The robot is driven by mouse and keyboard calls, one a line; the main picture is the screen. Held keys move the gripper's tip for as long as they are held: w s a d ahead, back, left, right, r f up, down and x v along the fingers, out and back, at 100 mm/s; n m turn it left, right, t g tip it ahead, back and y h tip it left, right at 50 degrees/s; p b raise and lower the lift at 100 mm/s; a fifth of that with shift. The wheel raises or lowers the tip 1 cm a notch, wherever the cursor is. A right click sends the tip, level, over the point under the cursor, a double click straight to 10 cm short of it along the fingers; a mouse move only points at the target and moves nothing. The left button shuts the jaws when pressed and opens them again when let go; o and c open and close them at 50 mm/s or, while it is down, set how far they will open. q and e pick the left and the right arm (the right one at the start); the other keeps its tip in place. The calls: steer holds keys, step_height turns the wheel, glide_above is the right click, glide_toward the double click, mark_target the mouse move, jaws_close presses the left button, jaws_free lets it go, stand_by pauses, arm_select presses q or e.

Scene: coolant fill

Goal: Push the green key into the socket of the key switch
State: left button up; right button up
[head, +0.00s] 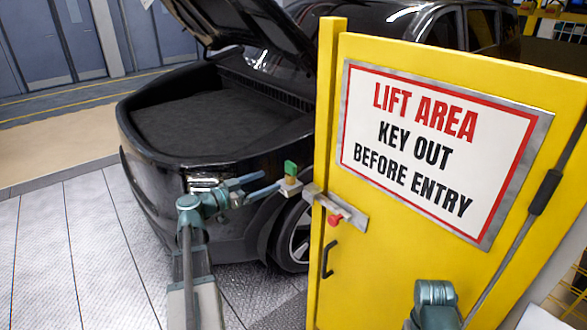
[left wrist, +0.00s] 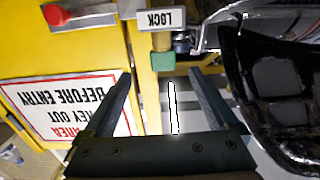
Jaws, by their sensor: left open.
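The green key (head: 291,167) stands upright above a small brass-coloured piece of the key switch (head: 290,187), at the left edge of the yellow gate. In the left wrist view the green key (left wrist: 163,62) appears upside down, in line with the brass piece (left wrist: 162,41) beside the LOCK plate (left wrist: 168,18). How deep the key sits in the socket cannot be told. My left gripper (head: 262,185) is open and empty, just left of the key. In its wrist view the fingers (left wrist: 160,76) spread to either side of the key, apart from it.
The yellow gate (head: 330,140) carries a lift area sign (head: 440,150), a latch with a red knob (head: 335,219) and a black handle (head: 328,259). A black car (head: 190,160) with its hood up stands behind. Open floor (head: 70,240) lies at left.

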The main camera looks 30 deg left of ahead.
mark_target(288, 169)
arm_select(q)
steer(key=x, duration=0.8)
steer(key=shift+w+a+r, duration=0.2)
steer(key=shift+a+r, duration=0.05)
steer(key=shift+a, duration=0.05)
steer(key=shift+w+d+r, duration=0.15)
steer(key=shift+w+d, duration=0.15)
steer(key=shift+w, duration=0.15)
steer(key=x, duration=0.4)
steer(key=shift+w+d+r, duration=0.1)
steer(key=shift+r, duration=0.05)
jaws_close()
steer(key=shift+p, duration=0.3)
steer(key=shift+r, duration=0.2)
